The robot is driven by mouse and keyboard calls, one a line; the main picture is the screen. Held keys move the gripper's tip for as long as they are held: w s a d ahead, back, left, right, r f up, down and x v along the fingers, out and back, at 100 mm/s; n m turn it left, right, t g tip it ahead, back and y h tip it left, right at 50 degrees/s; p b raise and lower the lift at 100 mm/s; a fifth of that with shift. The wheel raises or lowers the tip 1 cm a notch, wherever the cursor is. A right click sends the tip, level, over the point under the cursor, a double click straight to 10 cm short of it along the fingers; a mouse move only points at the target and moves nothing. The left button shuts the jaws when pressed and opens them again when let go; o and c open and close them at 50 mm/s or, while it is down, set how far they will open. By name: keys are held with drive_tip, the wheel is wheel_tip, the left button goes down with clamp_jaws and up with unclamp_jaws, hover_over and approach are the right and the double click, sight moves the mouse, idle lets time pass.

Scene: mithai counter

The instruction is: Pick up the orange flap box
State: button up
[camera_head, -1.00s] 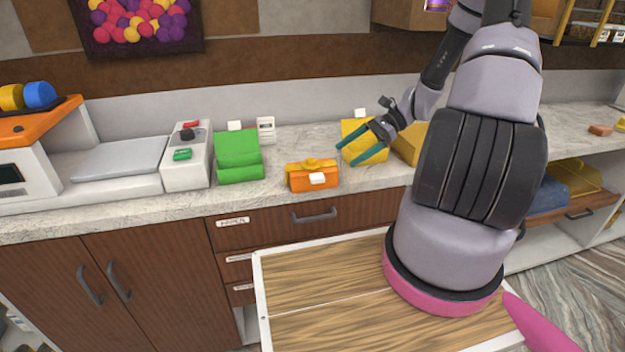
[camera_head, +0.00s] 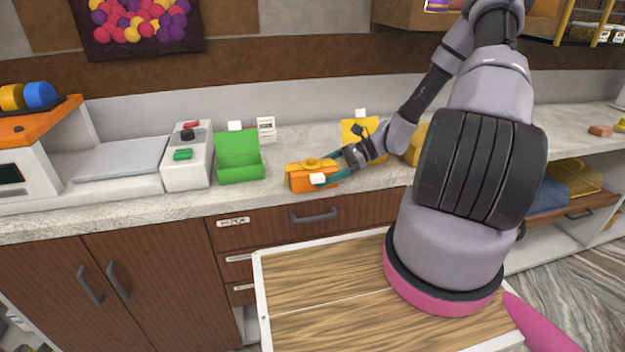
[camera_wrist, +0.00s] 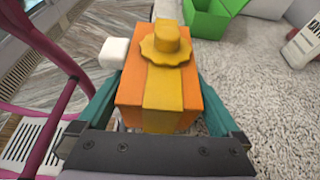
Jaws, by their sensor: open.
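The orange flap box (camera_head: 301,178) sits at the front of the counter, with a yellow band and a yellow scalloped knob on top and a white block on its front. It also shows in the wrist view (camera_wrist: 128,86), close and large. My gripper (camera_head: 332,172) is at the box's right end, its teal fingers level with it. In the wrist view the fingers of my gripper (camera_wrist: 158,112) are open, one on each side of the box. The lower part of the box is hidden, and I cannot tell whether the fingers touch it.
A green box (camera_head: 238,160) stands to the left, with a grey-white machine (camera_head: 187,158) beyond it. Yellow boxes (camera_head: 357,130) stand behind my gripper. The counter (camera_head: 285,143) is bare behind the orange box. A wooden tray-like surface (camera_head: 330,275) lies in front, lower down.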

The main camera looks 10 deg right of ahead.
drive_tip(key=shift+x, duration=0.85)
drive_tip(key=c, duration=1.2)
drive_tip(key=shift+o, duration=0.2)
drive_tip(key=shift+r, duration=0.1)
